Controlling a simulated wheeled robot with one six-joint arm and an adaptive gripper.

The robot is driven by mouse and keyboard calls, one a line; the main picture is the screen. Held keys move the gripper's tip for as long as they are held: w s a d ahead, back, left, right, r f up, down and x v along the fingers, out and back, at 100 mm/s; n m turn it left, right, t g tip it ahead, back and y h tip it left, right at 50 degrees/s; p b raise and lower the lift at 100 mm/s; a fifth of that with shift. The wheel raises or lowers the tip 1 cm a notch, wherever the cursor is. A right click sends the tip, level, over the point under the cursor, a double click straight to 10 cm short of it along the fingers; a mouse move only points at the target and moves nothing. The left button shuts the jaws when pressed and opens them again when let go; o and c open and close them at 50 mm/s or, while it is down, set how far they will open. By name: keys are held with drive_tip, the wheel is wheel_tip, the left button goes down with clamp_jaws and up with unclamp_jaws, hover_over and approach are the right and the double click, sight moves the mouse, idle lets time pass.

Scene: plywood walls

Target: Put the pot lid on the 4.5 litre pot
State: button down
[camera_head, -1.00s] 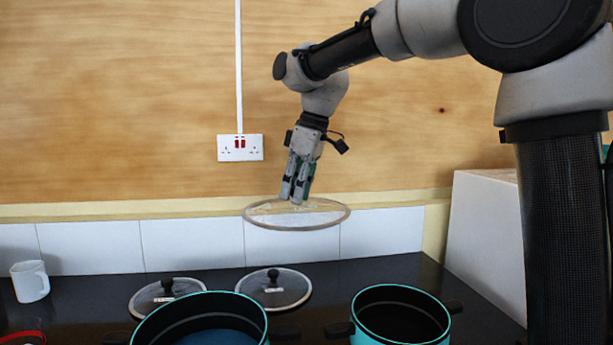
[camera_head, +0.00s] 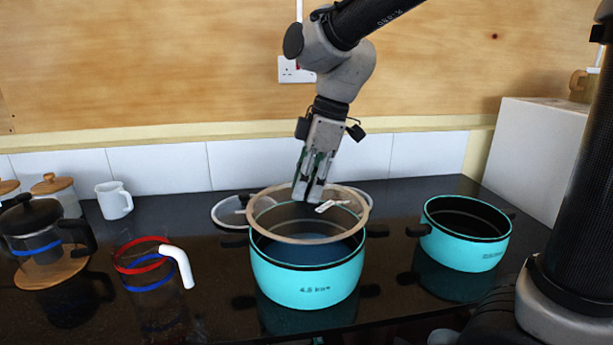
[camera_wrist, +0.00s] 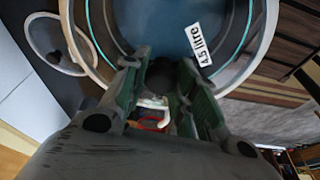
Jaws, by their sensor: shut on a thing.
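My gripper (camera_head: 314,192) points down and is shut on the knob of a clear glass pot lid (camera_head: 333,206) with a beige rim and a white label. The wrist view shows the dark knob between my fingers (camera_wrist: 160,85) and the label "4.5 litre" on the lid (camera_wrist: 200,45). The teal pot marked 4.5 litre (camera_head: 308,287) stands on the black counter directly under the lid. The lid is held over the pot's opening, its front edge looking a little above the pot's front rim. The exact gap is hard to tell.
A smaller teal pot (camera_head: 465,250) stands to the right. Another lid (camera_head: 230,211) lies behind left of the big pot, with one partly hidden behind it. A white mug (camera_head: 114,201), a glass jug (camera_head: 150,275) and a French press (camera_head: 45,245) stand left.

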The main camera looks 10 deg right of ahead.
sight(308, 205)
drive_tip(key=shift+f, duration=0.1)
idle(0.3)
drive_tip(key=shift+f, duration=1.65)
drive_tip(key=shift+f, duration=0.65)
drive_tip(key=c, duration=1.1)
unclamp_jaws()
drive_tip(key=shift+o, duration=0.2)
